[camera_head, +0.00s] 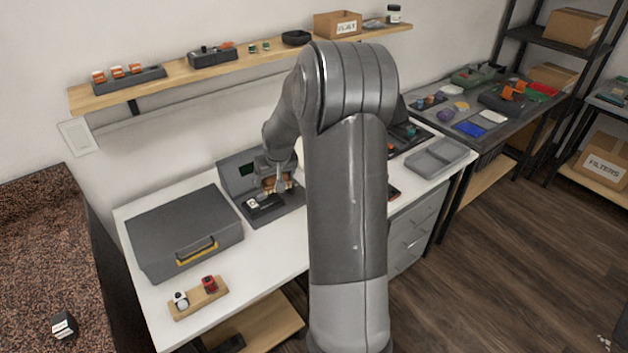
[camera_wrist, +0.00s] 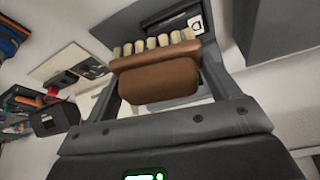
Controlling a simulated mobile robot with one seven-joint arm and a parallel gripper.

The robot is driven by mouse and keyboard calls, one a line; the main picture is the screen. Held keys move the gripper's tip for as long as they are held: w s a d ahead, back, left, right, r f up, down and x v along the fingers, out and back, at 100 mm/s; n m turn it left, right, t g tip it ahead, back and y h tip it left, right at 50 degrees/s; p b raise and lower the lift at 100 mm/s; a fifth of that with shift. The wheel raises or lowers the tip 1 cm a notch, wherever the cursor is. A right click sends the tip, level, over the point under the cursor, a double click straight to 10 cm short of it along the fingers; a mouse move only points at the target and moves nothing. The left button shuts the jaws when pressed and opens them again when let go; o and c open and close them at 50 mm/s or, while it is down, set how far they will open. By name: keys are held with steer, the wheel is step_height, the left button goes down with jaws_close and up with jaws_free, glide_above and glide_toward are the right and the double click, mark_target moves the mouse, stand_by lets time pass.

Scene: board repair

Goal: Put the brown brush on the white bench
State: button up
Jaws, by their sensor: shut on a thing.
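The brown brush (camera_wrist: 155,78), with a row of cream bristle tufts, is held between the two fingers of my gripper (camera_wrist: 160,72) in the wrist view. My gripper is shut on it. In the head view my gripper (camera_head: 279,182) is over the open grey case (camera_head: 232,176) near the back of the bench, and the brush shows only as a small brown patch (camera_head: 268,184) there. The white bench (camera_head: 262,252) runs across the middle of the head view. My arm hides part of the bench and what stands behind it.
A closed grey case (camera_head: 180,225) with a yellow-marked handle stands on the bench's left. A small wooden holder (camera_head: 192,306) sits at its front left. A grey divided tray (camera_head: 438,156) is at the right end. A wooden shelf (camera_head: 165,83) hangs above. Bare bench shows in front of the open case.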

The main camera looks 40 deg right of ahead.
steer(key=s+d+f+m, duration=0.2)
steer(key=s+d+f, duration=0.1)
steer(key=s+d, duration=1.35)
steer(key=shift+h, duration=0.4)
steer(key=w+a+f, duration=0.2)
steer(key=w, duration=0.1)
steer(key=w+a+f, duration=0.1)
steer(key=w+f, duration=0.1)
steer(key=w, duration=0.1)
steer(key=w+a+f, duration=0.2)
steer(key=w, duration=0.2)
steer(key=shift+a+f, duration=0.3)
steer(key=shift+f, duration=2)
steer(key=shift+f, duration=0.1)
steer(key=o, duration=0.9)
